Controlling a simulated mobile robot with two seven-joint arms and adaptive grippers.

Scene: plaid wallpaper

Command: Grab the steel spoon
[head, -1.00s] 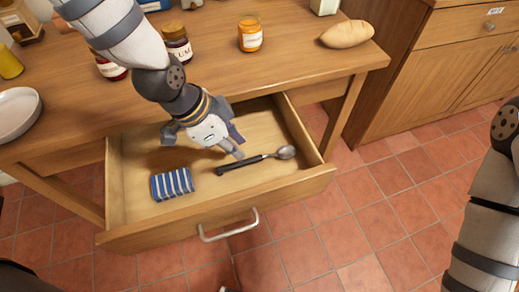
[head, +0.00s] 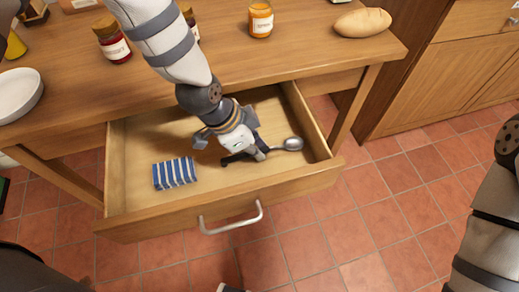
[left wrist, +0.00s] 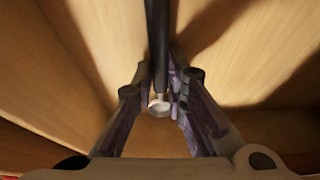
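The steel spoon (head: 291,144) lies in the open drawer, with its round steel bowl to the right and a dark handle to the left. My left gripper (head: 258,152) is down in the drawer at the spoon and hides part of the handle. In the left wrist view, the spoon's dark handle (left wrist: 157,45) runs between the two fingers of my left gripper (left wrist: 158,75). The fingers are apart, with a small gap visible beside the handle.
A blue-and-white striped block (head: 175,173) lies left in the drawer (head: 135,205). The drawer front has a metal handle (head: 231,224). On the table above are jars (head: 261,20), a bread loaf (head: 363,22) and a white dish (head: 18,94).

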